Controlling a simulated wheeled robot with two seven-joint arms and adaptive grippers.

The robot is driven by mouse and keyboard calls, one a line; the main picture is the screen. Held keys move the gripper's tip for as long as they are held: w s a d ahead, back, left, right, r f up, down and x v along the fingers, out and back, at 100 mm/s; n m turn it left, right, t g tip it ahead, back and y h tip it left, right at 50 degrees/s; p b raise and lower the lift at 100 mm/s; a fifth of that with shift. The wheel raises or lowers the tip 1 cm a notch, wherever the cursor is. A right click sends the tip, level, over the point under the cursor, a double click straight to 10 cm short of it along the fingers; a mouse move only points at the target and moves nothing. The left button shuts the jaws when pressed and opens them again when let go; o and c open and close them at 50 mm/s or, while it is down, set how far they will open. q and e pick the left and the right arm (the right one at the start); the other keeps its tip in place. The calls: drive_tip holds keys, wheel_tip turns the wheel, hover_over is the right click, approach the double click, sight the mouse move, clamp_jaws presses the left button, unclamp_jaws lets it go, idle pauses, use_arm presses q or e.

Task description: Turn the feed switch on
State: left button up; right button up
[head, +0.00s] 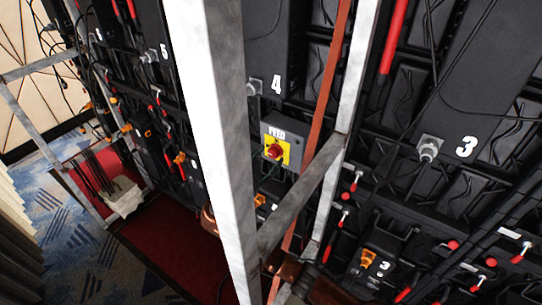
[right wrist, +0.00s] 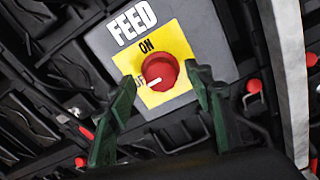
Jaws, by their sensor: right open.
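The feed switch is a red round knob (right wrist: 160,72) on a yellow plate (right wrist: 181,42), on a grey box (right wrist: 205,20) marked FEED. ON is printed above the knob. The knob's white mark points to the lower left, where a label is mostly hidden by a finger. In the head view the knob (head: 274,151) is at the centre, between metal posts. My right gripper (right wrist: 159,76) is open, its two dark green fingers on either side of the knob. Whether they touch it I cannot tell. My left gripper is not in view.
A pale metal post (head: 215,130) stands in front of the black panels, left of the box. A slanted metal brace (head: 300,195) runs below right of it. Cables and red handles cover the panels. A red carpet (head: 165,245) lies lower left.

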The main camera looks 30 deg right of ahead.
drive_tip(key=shift+x, duration=0.85)
drive_tip(key=shift+c, duration=0.4)
drive_tip(key=c, duration=1.1)
